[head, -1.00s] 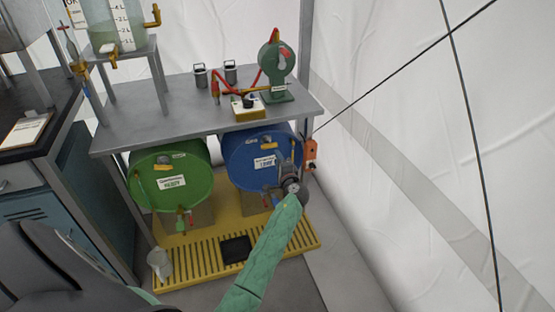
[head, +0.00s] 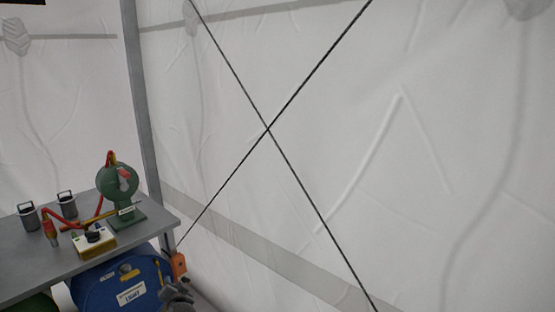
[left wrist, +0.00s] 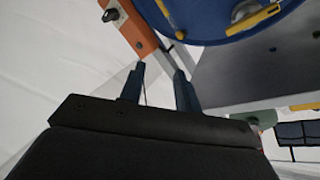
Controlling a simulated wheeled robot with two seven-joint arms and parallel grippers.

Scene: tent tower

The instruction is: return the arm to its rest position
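My left gripper (head: 176,297) shows at the bottom edge of the head view, in front of the blue drum (head: 125,285) and below the small orange box (head: 179,265). Most of its arm is out of that view. In the left wrist view the two fingers of my left gripper (left wrist: 160,80) stand apart with a gap between them and nothing held. The orange box (left wrist: 128,22) and the blue drum (left wrist: 262,18) lie beyond the fingertips there. My right gripper is in neither view.
A grey metal table (head: 25,262) stands at the lower left, bearing a green hand pump (head: 118,178), a yellow box (head: 95,242) and two grey canisters. A grey post (head: 140,110) rises behind it. Two dark ropes cross before the white tent wall (head: 430,130).

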